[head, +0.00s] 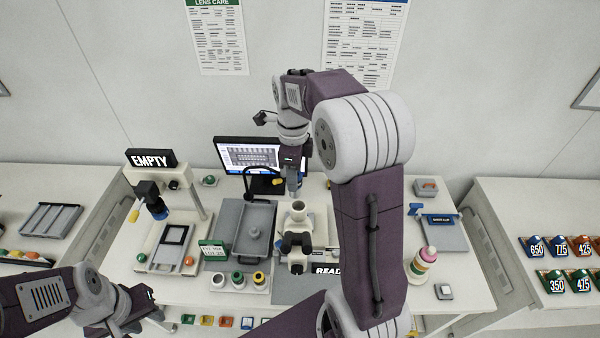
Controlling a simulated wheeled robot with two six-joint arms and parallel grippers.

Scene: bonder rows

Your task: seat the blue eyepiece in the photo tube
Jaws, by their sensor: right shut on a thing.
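The microscope stands at the middle of the bench, with black binocular eyepieces (296,242) facing me. Its pale, upright photo tube (298,212) has an open, round top. My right gripper (293,186) points down just behind and above the photo tube. It is shut on a small bluish piece that I take to be the blue eyepiece (293,192), mostly hidden by the fingers. The piece appears apart from the tube, but the exact gap is hard to tell. My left gripper (158,311) is low at the front left, with its fingers apart and empty.
A monitor (247,155) stands behind the microscope. A grey tray (252,228) and a stand with an EMPTY sign (150,158) are to the left. A stacked-ring piece (424,262) stands to the right.

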